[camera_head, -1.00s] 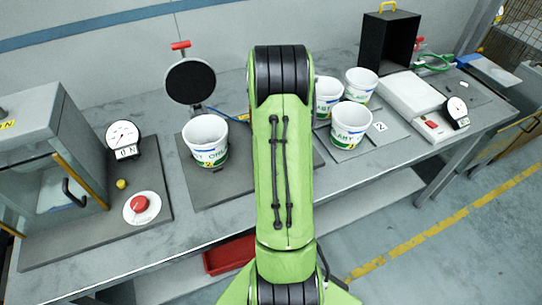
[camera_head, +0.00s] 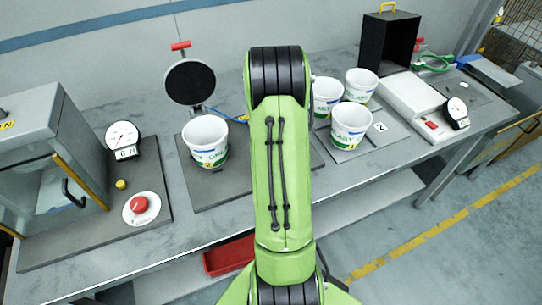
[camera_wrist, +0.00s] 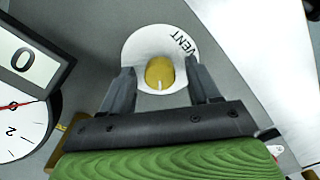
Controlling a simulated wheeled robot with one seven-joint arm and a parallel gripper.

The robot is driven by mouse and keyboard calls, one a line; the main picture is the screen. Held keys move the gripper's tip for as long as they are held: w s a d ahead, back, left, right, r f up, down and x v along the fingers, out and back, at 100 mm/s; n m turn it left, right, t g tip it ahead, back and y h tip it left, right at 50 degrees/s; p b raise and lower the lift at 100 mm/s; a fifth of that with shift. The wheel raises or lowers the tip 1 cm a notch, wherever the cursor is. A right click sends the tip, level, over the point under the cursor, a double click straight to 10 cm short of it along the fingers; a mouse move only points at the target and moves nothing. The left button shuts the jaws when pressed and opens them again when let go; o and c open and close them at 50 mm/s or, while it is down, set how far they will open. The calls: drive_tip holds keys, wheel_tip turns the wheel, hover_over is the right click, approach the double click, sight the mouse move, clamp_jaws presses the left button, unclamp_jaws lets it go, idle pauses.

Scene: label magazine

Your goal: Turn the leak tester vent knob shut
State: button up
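In the wrist view the vent knob (camera_wrist: 160,72) is a yellow round knob with a pale line mark pointing toward the picture's bottom. It sits on a white disc (camera_wrist: 141,42) lettered VENT. My gripper (camera_wrist: 158,80) is open, with one finger on each side of the knob. Gaps show between the fingers and the knob; contact is not visible. In the head view my arm hides my gripper, and I cannot make out the vent knob there.
A dial gauge (camera_wrist: 20,125) with a red needle and a "0" label stands left in the wrist view. In the head view a white tub (camera_head: 206,141) stands left of my arm, below a black disc (camera_head: 190,82). Several tubs (camera_head: 350,124) stand right.

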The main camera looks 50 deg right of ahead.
drive_tip(key=shift+r, duration=0.1)
wheel_tip(320, 180, up, 16)
drive_tip(key=p, duration=0.2)
drive_tip(key=shift+f, duration=0.2)
idle(0.4)
drive_tip(key=w+a+r+m+t, duration=0.1)
drive_tip(key=a+r, duration=0.3)
drive_tip(key=a, duration=0.4)
drive_tip(key=w+a+r+m+t, duration=0.1)
drive_tip(key=a+r, duration=0.2)
drive_tip(key=a, duration=0.4)
drive_tip(key=s+a+m+t, duration=0.2)
drive_tip(key=s+a+t, duration=0.1)
drive_tip(key=s+a, duration=0.8)
drive_tip(key=a+r, duration=0.1)
drive_tip(key=a, duration=0.4)
drive_tip(key=shift+m+t, duration=0.3)
drive_tip(key=shift+m, duration=0.1)
